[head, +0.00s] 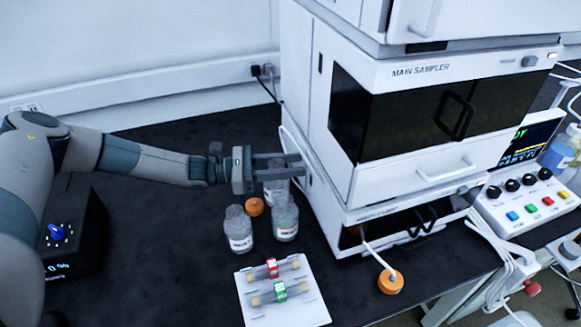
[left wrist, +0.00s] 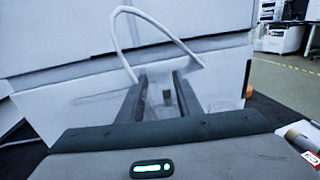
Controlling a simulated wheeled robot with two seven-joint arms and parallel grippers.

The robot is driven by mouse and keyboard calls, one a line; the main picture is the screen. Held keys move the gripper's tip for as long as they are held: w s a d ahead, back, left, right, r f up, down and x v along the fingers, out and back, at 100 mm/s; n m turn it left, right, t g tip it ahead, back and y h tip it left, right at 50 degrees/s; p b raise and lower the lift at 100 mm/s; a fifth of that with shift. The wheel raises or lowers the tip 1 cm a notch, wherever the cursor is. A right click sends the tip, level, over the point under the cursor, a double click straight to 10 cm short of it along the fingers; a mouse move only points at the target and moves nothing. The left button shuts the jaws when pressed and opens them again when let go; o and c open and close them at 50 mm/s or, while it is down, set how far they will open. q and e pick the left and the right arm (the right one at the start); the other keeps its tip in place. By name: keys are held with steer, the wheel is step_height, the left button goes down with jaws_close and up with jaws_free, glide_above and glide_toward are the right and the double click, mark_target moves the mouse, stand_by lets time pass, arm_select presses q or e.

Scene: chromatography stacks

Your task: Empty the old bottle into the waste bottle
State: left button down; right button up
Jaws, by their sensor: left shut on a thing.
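My left gripper (head: 290,166) reaches in from the left, level, next to the sampler stack. Its fingers are shut on a clear bottle (head: 274,188), whose body shows below them. In the left wrist view the fingers (left wrist: 162,92) have something pale and see-through between them. A second clear bottle (head: 285,224) with a label stands just in front of the held one and overlaps it in the picture. A third clear bottle (head: 238,232) with a white label stands to the left. The labels are too small to read, so I cannot tell which is old or waste. My right gripper is not in view.
An orange cap (head: 254,207) lies between the bottles. Another orange cap (head: 390,282) with a white tube lies front right. A white tray (head: 310,307) holds tubes with red and green tags. The main sampler stack (head: 340,185) closes off the right.

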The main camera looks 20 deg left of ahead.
arm_select(q)
steer(key=shift+s+d+r+m, duration=0.1)
steer(key=shift+s+r+m, duration=0.1)
steer(key=shift+m, duration=0.1)
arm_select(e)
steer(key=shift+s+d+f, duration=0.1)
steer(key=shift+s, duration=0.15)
arm_select(q)
steer(key=shift+s+d+r+m+y+p, duration=0.15)
steer(key=shift+s+d+r+m+p, duration=0.15)
steer(key=shift+s+r+m+p, duration=0.25)
steer(key=shift+s+d+r+m+y+p, duration=0.15)
steer(key=shift+s+d+r+m+p, duration=0.15)
steer(key=shift+m+p, duration=0.4)
steer(key=shift+s+d+r+m+p, duration=0.1)
steer(key=shift+s+r+m+p, duration=0.05)
steer(key=shift+r+m+p, duration=0.25)
steer(key=shift+s+r, duration=0.15)
steer(key=shift+r, duration=0.05)
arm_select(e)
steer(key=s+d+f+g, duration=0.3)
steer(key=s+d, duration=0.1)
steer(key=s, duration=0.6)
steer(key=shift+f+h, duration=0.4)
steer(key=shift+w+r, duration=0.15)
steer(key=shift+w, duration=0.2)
